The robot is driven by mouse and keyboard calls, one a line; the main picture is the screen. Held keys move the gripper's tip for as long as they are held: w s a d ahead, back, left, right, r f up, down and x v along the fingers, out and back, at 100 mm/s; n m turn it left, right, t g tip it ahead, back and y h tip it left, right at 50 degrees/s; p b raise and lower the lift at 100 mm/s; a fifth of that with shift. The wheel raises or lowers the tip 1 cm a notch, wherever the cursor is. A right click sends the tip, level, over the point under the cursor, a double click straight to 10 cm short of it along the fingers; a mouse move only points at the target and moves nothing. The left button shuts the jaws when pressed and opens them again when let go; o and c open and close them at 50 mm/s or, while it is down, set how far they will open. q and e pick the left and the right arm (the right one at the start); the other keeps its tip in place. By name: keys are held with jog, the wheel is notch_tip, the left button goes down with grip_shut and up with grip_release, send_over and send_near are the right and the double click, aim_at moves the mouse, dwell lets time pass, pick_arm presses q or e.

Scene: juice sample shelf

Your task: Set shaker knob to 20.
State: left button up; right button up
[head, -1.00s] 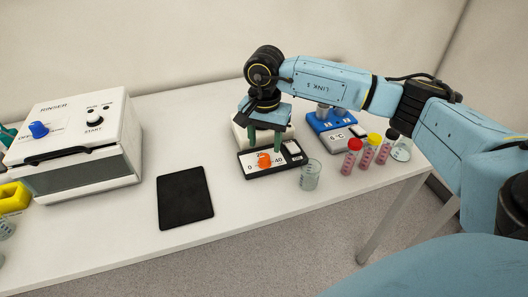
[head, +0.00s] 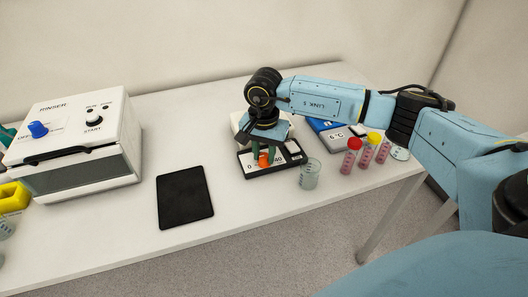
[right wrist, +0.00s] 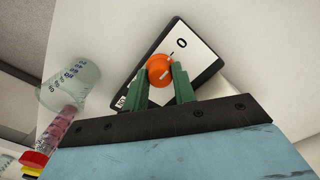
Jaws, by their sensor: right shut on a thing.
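The orange shaker knob (head: 263,161) sits on the shaker's front panel (head: 248,172), a dark base with a white label showing 0 at left and 40 at right. My right gripper (head: 268,152) reaches down from above, its green fingers around the knob. In the right wrist view the orange knob (right wrist: 158,66) is between the two fingertips of my right gripper (right wrist: 160,74), which are shut on it. The 0 mark shows beyond the knob there. The knob's exact setting cannot be read. My left gripper is not in view.
A glass beaker (head: 310,174) stands close right of the shaker.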

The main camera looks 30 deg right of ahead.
jog(key=shift+m, duration=0.5)
jog(key=shift+c, duration=0.2)
jog(key=m+b, duration=0.1)
jog(key=m, duration=0.6)
jog(key=shift+b, duration=0.35)
jog(key=m, duration=0.9)
jog(key=shift+m, duration=0.3)
jog(key=o, duration=1)
